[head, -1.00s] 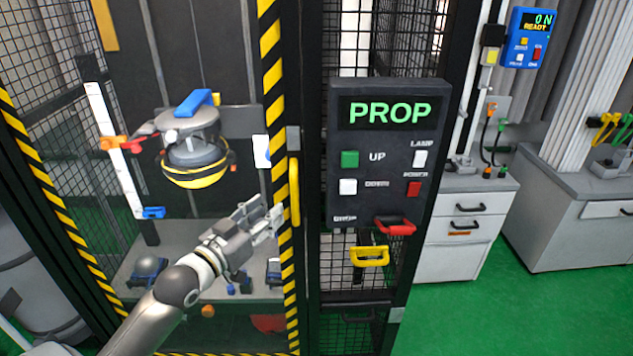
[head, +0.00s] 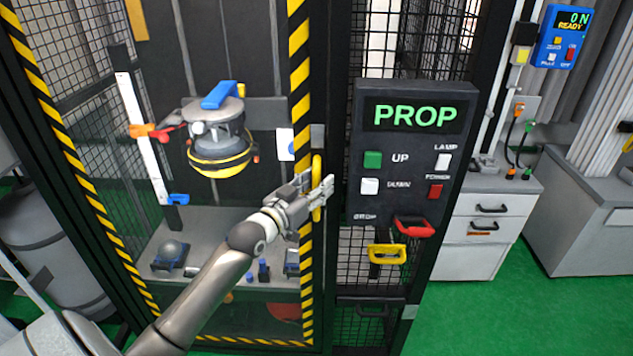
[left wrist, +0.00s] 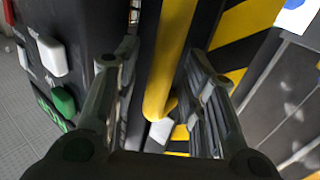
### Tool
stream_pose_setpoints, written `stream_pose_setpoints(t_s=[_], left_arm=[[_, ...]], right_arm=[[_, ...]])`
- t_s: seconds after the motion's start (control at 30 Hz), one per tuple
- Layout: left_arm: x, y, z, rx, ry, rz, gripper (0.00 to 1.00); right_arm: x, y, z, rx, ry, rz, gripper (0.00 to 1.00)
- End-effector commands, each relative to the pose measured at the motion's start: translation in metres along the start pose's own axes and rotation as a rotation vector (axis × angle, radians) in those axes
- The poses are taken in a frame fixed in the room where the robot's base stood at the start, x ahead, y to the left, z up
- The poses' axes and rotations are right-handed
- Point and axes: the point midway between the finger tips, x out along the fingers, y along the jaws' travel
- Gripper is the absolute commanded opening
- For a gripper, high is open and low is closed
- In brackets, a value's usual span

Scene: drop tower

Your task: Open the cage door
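The cage door (head: 300,70) is a clear panel edged with yellow and black stripes, and it looks shut. Its upright yellow handle (head: 317,164) sits on the right edge, partly hidden by my fingers in the head view. My left gripper (head: 318,187) is at the handle. In the left wrist view the yellow handle (left wrist: 172,55) runs between the two spread fingers of the left gripper (left wrist: 164,72), with gaps on both sides. My right gripper is not in view.
A black control box (head: 405,200) reading PROP stands just right of the handle, close to my fingers, with buttons, a red handle (head: 414,226) and a yellow handle (head: 388,254). Behind the door hangs a round device (head: 217,148). Green floor (head: 520,310) is clear at right.

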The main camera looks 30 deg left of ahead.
Motion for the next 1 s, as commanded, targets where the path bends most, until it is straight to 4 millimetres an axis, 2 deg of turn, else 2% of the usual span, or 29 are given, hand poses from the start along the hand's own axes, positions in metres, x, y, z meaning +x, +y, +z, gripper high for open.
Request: stream_pose_setpoints(t_s=[0.27, 0.6, 1.0], left_arm=[[0.0016, 0.0001, -0.0001, 0.000, 0.001, 0.000, 0.39], [0.0014, 0.0001, -0.0001, 0.000, 0.001, 0.000, 0.00], [-0.0011, 0.0032, 0.0002, 0.002, -0.001, 0.010, 0.00]], right_arm=[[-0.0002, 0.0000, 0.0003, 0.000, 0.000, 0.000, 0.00], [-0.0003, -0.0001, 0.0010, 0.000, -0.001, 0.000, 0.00], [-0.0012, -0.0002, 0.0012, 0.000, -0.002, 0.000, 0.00]])
